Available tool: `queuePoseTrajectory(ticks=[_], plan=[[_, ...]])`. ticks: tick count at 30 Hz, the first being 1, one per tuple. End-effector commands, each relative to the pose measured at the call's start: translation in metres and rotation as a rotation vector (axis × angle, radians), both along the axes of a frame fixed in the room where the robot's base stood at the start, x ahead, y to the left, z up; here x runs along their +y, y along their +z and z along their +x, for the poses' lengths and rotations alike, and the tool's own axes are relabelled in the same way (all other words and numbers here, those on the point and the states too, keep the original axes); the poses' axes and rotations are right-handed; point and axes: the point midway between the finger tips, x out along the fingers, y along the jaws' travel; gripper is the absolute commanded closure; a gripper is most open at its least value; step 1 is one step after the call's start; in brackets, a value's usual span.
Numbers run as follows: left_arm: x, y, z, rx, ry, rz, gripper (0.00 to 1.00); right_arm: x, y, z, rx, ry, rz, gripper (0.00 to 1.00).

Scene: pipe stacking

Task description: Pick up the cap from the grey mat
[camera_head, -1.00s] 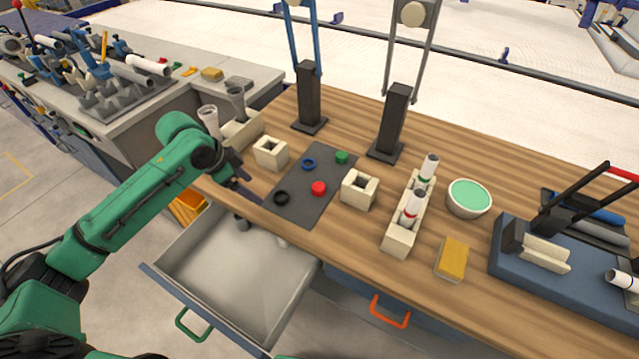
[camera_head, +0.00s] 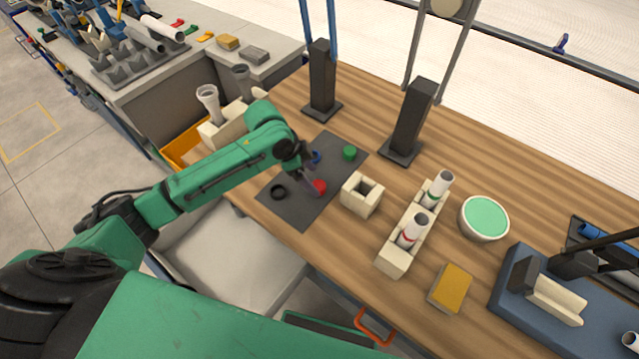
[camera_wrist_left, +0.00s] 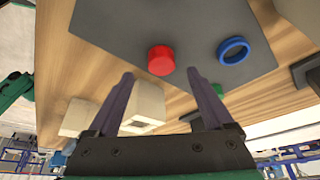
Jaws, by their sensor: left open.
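The grey mat (camera_head: 297,210) lies on the wooden bench and also shows in the left wrist view (camera_wrist_left: 120,25). A red cap (camera_head: 319,187) sits on it and shows in the left wrist view (camera_wrist_left: 161,60), ahead of the fingertips and roughly between them. A green cap (camera_head: 349,152) sits at the mat's far end, partly hidden by a finger in the wrist view. My left gripper (camera_wrist_left: 161,73) is open and empty; in the head view (camera_head: 312,176) it hangs over the mat close to the red cap. Contact cannot be told. My right gripper is not in view.
A black ring (camera_head: 279,191) and a blue ring (camera_wrist_left: 233,50) lie on the mat. A cream socket block (camera_head: 362,194) stands just right of it. A cream rack (camera_head: 393,262) with white pipes, a bowl (camera_head: 483,219) and a yellow sponge (camera_head: 450,288) are further right. Dark posts stand behind.

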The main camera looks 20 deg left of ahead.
Motion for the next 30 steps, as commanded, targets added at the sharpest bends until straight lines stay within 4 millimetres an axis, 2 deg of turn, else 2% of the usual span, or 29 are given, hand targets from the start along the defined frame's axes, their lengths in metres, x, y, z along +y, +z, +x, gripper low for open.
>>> queuePoseTrajectory(ticks=[3,6,13,14,18,20,30], plan=[[-0.008,-0.018,0.006,0.004,0.000,-0.001,0.15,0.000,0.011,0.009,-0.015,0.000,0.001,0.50],[-0.013,-0.035,0.009,0.001,0.000,0.001,0.15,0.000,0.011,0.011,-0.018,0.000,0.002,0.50],[-0.014,-0.040,0.010,0.000,-0.001,0.002,0.15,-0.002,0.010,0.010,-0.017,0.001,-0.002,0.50],[-0.014,-0.040,0.010,0.000,-0.001,0.002,0.23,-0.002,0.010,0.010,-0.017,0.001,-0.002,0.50],[-0.014,-0.040,0.010,0.000,-0.001,0.002,0.76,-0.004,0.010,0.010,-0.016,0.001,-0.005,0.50],[-0.014,-0.040,0.010,0.000,-0.001,0.002,0.99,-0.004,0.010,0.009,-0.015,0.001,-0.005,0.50],[-0.014,-0.035,0.010,-0.002,-0.001,0.001,1.00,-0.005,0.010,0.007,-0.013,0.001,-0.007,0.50]])
